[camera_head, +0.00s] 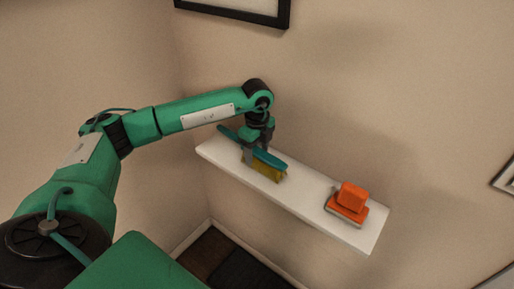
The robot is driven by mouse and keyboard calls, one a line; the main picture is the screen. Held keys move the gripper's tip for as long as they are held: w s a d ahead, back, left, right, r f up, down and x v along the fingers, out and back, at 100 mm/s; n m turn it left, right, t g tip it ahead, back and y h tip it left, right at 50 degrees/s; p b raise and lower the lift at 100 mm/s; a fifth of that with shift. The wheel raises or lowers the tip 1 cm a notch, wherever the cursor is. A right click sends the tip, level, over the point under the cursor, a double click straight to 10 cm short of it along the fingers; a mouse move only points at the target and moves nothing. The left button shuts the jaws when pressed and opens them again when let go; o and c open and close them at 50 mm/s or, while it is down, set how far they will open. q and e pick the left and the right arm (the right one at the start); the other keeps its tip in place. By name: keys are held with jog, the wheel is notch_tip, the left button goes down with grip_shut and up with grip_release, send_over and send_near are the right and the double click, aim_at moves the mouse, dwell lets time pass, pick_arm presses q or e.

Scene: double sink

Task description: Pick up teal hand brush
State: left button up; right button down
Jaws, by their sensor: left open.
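The teal hand brush (270,160) lies on the white wall shelf (305,198), toward its left part. It has a teal back and handle and yellow bristles on its lower side. My left gripper (256,156) reaches down over the brush from above. It is open, with its fingers around the brush near where the handle meets the head. One finger shows in front of the brush; the other is mostly hidden. I cannot tell whether the fingers touch it. My right gripper is not in view.
An orange object with a pale base (349,202) sits on the right part of the shelf. The shelf between it and the brush is clear. A wall stands close behind the shelf. A dark-framed picture (240,13) hangs above. Dark floor (237,262) shows below.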

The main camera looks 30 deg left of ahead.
pick_arm(q)
notch_tip(320, 180, down, 2)
jog(key=shift+c, duration=0.2)
jog(key=c, duration=1.1)
jog(key=shift+c, duration=0.4)
jog(key=shift+r, duration=0.2)
